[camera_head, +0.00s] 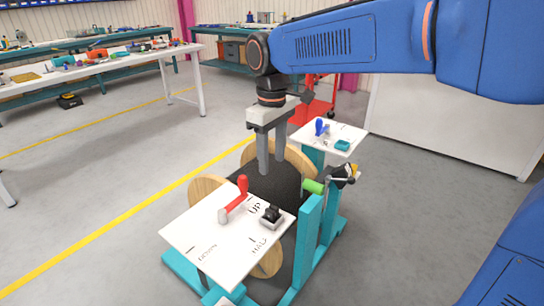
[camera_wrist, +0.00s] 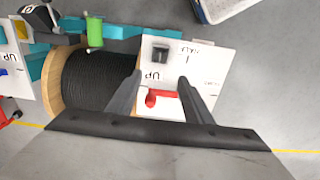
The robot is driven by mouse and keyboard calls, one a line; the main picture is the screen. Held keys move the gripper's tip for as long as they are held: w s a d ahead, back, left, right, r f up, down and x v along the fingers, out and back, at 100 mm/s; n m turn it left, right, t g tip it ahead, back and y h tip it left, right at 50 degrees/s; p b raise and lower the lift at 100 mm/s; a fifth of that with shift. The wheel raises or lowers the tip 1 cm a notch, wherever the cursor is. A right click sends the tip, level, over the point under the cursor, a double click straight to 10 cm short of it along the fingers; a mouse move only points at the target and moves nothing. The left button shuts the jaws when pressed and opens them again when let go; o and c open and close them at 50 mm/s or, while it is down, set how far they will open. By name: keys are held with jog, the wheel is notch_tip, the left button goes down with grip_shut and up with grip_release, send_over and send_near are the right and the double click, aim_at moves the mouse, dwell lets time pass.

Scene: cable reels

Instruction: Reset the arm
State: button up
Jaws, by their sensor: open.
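My gripper (camera_head: 271,160) hangs from my blue arm with its two grey fingers pointing down. The fingers are apart with nothing between them. In the wrist view the gripper (camera_wrist: 168,82) shows both fingers in front of a white panel (camera_wrist: 200,62). In the head view the gripper is in front of the black cable reel (camera_head: 280,182), above and behind the near white panel (camera_head: 190,238). A red-handled lever (camera_head: 236,202) and a black switch (camera_head: 271,215) are on that panel. I cannot tell whether the fingertips touch the reel.
A teal frame (camera_head: 307,240) with a green handle (camera_head: 313,187) stands right of the reel. A second white panel (camera_head: 345,132) with blue and teal parts is behind. Workbenches (camera_head: 100,70) stand at the back left.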

jog(key=s+d+m+t, duration=0.1)
jog(key=s+d+m, duration=0.25)
jog(key=d, duration=0.65)
jog(key=s+d+f+m+t, duration=0.2)
jog(key=s+d+f+m, duration=0.1)
jog(key=s+d, duration=0.5)
jog(key=s+d+f+m+t, duration=0.1)
jog(key=s+d+f+m, duration=0.3)
jog(key=s+d, duration=0.5)
notch_tip(320, 180, down, 2)
jog(key=shift+f+t, duration=0.15)
jog(key=shift+t, duration=0.25)
